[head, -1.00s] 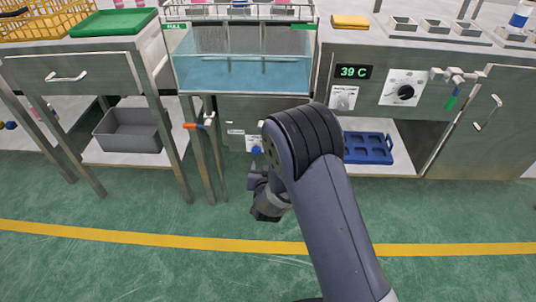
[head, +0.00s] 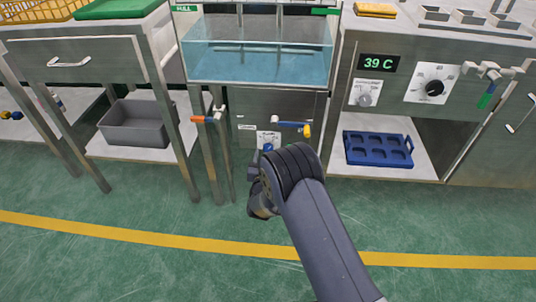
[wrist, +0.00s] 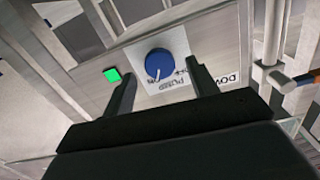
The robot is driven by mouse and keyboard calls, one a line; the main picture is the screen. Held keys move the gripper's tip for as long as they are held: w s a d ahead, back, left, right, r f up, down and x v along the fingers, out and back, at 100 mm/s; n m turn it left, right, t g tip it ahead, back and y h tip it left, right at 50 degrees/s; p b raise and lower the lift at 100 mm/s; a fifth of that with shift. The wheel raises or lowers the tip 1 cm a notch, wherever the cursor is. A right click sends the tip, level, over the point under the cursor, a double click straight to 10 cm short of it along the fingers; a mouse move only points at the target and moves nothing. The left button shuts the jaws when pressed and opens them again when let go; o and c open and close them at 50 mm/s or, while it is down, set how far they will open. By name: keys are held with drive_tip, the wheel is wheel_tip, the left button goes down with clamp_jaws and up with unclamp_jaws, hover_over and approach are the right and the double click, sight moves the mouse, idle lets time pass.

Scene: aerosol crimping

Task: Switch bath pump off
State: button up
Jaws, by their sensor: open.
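The pump switch is a blue round knob (wrist: 158,64) with a white pointer line, on a white plate lettered PUMP that appears upside down in the wrist view. In the head view the blue knob (head: 268,146) is low on the grey panel under the water bath (head: 258,66), just above my arm. My gripper (wrist: 162,71) is open and empty, one finger to each side of the knob in the wrist view. I cannot tell whether the fingers touch it. In the head view my arm largely hides the fingers. A green lamp (wrist: 112,74) shows left of the knob.
A yellow-and-blue-handled valve (head: 292,127) juts out just above and right of the knob. An orange-handled valve (head: 205,118) is to the left. A 39 C display (head: 378,64) and dials are at right. A grey bin (head: 138,124) and blue tray (head: 378,149) sit on low shelves.

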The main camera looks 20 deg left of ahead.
drive_tip(key=shift+x, duration=1.25)
drive_tip(key=shift+c, duration=0.3)
drive_tip(key=c, duration=0.9)
